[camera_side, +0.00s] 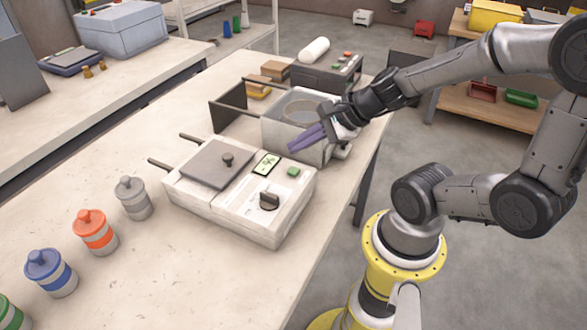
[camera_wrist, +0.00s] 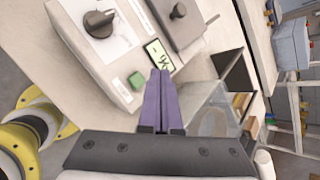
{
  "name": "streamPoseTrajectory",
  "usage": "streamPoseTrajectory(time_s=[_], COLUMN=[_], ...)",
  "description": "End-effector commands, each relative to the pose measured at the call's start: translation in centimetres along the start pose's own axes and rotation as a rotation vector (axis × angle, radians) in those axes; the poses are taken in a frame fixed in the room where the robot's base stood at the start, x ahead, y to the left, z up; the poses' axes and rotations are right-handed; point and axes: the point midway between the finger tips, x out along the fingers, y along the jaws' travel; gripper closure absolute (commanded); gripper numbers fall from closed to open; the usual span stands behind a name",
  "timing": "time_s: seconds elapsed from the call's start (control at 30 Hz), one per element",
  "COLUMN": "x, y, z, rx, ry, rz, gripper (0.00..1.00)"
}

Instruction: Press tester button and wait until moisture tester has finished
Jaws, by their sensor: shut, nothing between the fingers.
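The moisture tester is a low white box (camera_side: 240,218) on the bench. It has a grey lid with a dark knob (camera_side: 216,164), a lit green display (camera_side: 266,164), a green button (camera_side: 293,171) and a black dial (camera_side: 269,200). The display seems to show a percent sign; its text is too small to read surely. My gripper (camera_side: 291,148) has purple fingers, shut and empty, with the tips above and just behind the button, apart from it. In the wrist view the button (camera_wrist: 137,80) lies just left of the fingertips (camera_wrist: 160,73), and the display (camera_wrist: 159,56) is just beyond them.
A grey open-topped machine with a round opening (camera_side: 298,110) stands behind the tester, under my wrist. A control box (camera_side: 328,74) is farther back. Grey (camera_side: 131,197), orange (camera_side: 95,232), blue (camera_side: 50,271) and green (camera_side: 8,310) capped jars line the left front. Bench between is clear.

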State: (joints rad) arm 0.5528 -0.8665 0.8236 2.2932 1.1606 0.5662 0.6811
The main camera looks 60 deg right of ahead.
Motion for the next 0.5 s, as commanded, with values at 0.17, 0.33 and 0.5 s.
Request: streamPoseTrajectory(time_s=[0.17,0.33,0.5], x=[1.3,2.0,2.1], y=[1.0,1.4,1.5], z=[-1.0,-1.4,-1.6], rx=[0.001,0.0,-0.002], ry=[-0.001,0.0,0.0], rz=[0.001,0.0,-0.001], gripper=[1.0,1.0,1.0])
